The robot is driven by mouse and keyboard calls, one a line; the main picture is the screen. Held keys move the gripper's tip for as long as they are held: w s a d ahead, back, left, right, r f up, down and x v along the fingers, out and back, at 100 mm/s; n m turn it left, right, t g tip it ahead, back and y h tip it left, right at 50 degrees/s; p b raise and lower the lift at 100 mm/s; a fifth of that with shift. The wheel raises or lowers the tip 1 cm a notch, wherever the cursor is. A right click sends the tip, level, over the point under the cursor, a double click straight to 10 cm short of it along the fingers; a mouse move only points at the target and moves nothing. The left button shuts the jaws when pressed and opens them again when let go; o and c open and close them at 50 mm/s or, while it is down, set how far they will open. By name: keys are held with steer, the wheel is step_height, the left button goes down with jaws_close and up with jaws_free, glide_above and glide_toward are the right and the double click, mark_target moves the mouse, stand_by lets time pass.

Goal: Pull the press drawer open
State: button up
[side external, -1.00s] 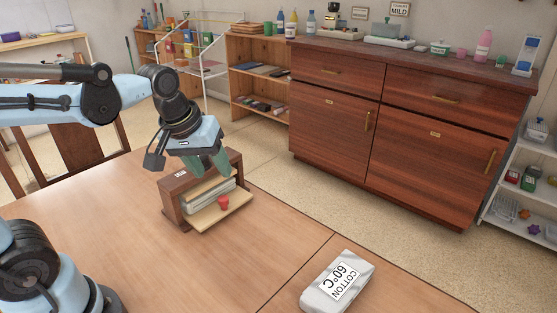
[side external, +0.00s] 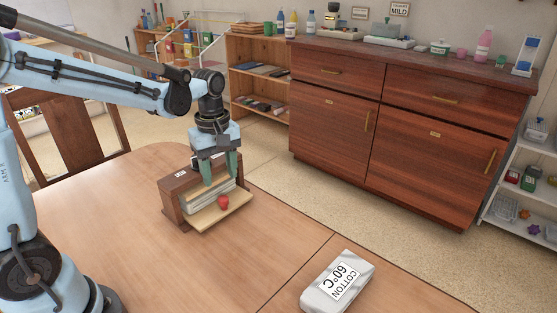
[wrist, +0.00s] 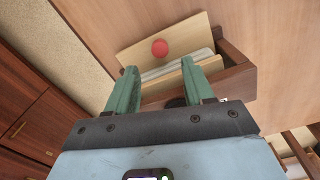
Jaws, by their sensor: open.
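The press (side external: 172,205) is a small dark brown wooden box on the table. A pale wood panel (side external: 207,222) sticks out low at its front, with a red knob (side external: 223,202) on it. White layered material (side external: 207,199) shows inside, below a pale upper board. My gripper (side external: 219,182) points down over the front of the press, its two green fingers apart and empty. In the wrist view the gripper (wrist: 160,73) has the red knob (wrist: 160,47) beyond its fingertips, between their lines. Whether the fingers touch the upper board is unclear.
A dark chair (side external: 75,140) stands behind the table. A brown dresser (side external: 400,130) stands across the floor.

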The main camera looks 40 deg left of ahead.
mark_target(223, 198)
step_height(223, 198, down, 8)
steer(key=shift+r, duration=0.2)
stand_by(0.3)
jaws_close()
